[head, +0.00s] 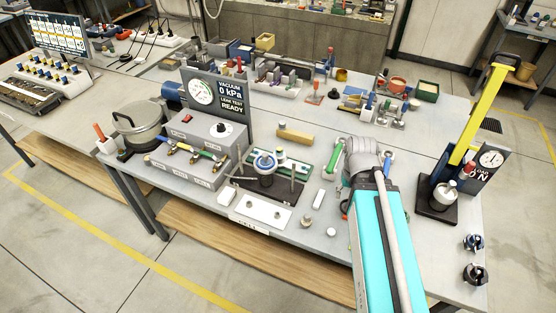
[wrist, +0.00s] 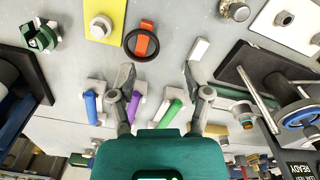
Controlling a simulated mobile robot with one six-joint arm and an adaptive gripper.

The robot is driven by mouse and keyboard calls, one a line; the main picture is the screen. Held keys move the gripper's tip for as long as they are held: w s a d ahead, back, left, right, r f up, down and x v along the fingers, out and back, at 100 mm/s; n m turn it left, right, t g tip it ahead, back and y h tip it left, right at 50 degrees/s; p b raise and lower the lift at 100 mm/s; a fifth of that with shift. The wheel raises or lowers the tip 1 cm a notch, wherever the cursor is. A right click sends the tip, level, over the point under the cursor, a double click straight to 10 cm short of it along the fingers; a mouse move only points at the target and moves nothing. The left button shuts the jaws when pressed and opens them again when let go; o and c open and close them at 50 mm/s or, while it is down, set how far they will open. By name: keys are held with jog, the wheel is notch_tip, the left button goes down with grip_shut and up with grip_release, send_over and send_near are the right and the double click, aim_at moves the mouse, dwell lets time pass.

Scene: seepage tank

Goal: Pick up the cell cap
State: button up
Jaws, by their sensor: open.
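I cannot tell for certain which piece is the cell cap. A small round metal piece (head: 306,222) stands alone near the table's front edge; it shows at the top of the wrist view (wrist: 235,10). The plate is partly in the wrist view (wrist: 272,36). My gripper (wrist: 158,72) is open and empty above the table, with its fingers apart. In the head view my arm hides it.
Below my fingers in the wrist view are an orange piece with a black ring (wrist: 142,44), a white block (wrist: 199,48) and blue, purple and green handles (wrist: 135,106). A yellow plate (wrist: 98,35) lies left. A tall yellow lever (head: 484,112) stands at the table's right.

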jog(key=shift+o, duration=1.1)
jog(key=shift+w+a, duration=0.1)
jog(key=shift+w, duration=0.15)
jog(key=shift+o, duration=0.6)
jog(key=w+a+n, duration=0.3)
jog(key=w, duration=0.3)
jog(key=shift+w+r+n+p, duration=0.3)
jog(key=shift+w+r+p, duration=0.05)
jog(key=r+n+p, duration=0.2)
jog(key=n, duration=1.1)
send_over(279, 157)
jog(key=w, duration=0.2)
jog(key=shift+w, duration=0.1)
jog(key=shift+f, duration=0.1)
notch_tip(279, 157, down, 9)
jog(key=b, duration=0.8)
jog(key=shift+r+b, duration=0.2)
jog(key=shift+b, duration=0.15)
